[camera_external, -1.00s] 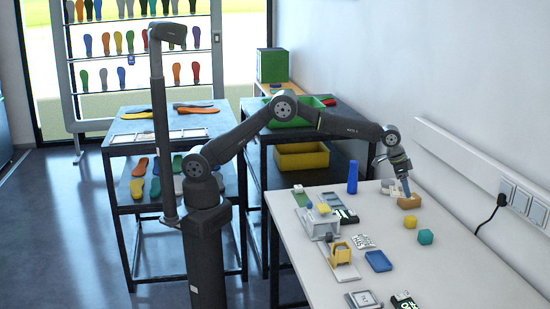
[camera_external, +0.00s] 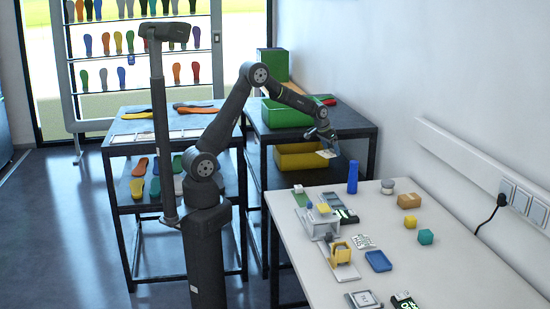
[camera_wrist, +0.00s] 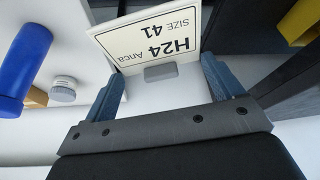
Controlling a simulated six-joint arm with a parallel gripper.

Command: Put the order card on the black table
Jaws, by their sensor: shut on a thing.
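My gripper (camera_external: 322,136) is shut on the order card (camera_external: 327,154), holding it in the air in front of the right edge of the black table (camera_external: 352,124). In the wrist view the card (camera_wrist: 150,32) is white with black text, "H24 Anca SIZE 41". It sits between the two blue fingertips (camera_wrist: 160,70), with a small grey block at its lower edge. The black table has a dark top and dark legs, with a green bin (camera_external: 285,113) on it.
A yellow bin (camera_external: 300,158) stands on the black table's lower shelf. The white table (camera_external: 450,270) carries a blue cylinder (camera_external: 352,178), a grey round piece (camera_external: 388,186), a brown block (camera_external: 409,201) and fixtures. The black table's top looks clear right of the green bin.

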